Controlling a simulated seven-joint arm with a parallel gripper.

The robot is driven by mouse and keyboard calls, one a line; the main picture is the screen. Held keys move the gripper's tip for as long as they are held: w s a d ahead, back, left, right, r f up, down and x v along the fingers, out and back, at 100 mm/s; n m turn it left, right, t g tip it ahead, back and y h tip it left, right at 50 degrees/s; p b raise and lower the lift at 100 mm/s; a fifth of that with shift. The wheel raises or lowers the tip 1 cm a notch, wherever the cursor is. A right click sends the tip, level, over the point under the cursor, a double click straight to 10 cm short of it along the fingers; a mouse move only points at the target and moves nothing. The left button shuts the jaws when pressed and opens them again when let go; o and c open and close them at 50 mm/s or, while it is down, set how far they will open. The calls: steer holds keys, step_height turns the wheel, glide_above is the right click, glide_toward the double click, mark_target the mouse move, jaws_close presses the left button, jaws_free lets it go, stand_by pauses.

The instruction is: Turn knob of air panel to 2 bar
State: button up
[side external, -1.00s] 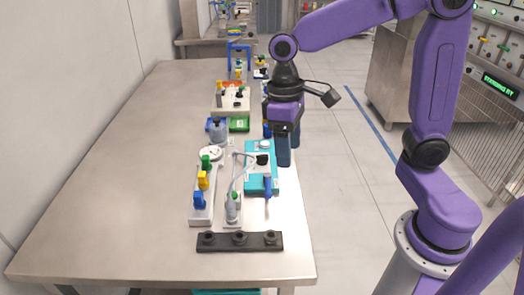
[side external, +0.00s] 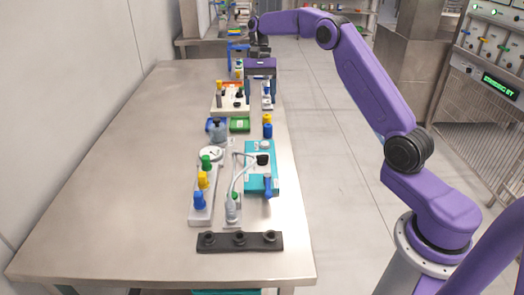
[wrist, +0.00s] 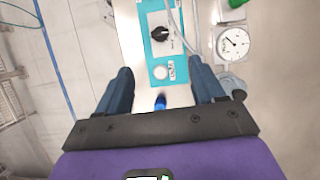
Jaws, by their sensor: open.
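The teal air panel (side external: 251,183) lies on the right half of the table. On its white plate is a black knob (side external: 262,160), with a blue-handled part (side external: 267,187) nearer the camera. A round white dial gauge (side external: 210,153) stands left of the panel. In the wrist view the knob (wrist: 160,34) and gauge (wrist: 233,42) lie ahead of my fingertips; the dial's figures are too small to read. My gripper (side external: 260,92) is open and empty, beyond the panel toward the table's far end. The wrist view shows its fingers (wrist: 161,78) wide apart, apart from the knob.
A blue-and-yellow cylinder (side external: 267,126) stands just beyond the panel. Left of the panel is a grey strip with green, yellow and blue valves (side external: 203,180). A black three-hole rack (side external: 240,242) lies in front. A cream block (side external: 231,106) stands near my gripper. The table's left side is clear.

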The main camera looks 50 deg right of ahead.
glide_toward(262, 155)
steer(key=x, duration=0.8)
steer(key=shift+f, duration=0.25)
steer(key=c, duration=1.1)
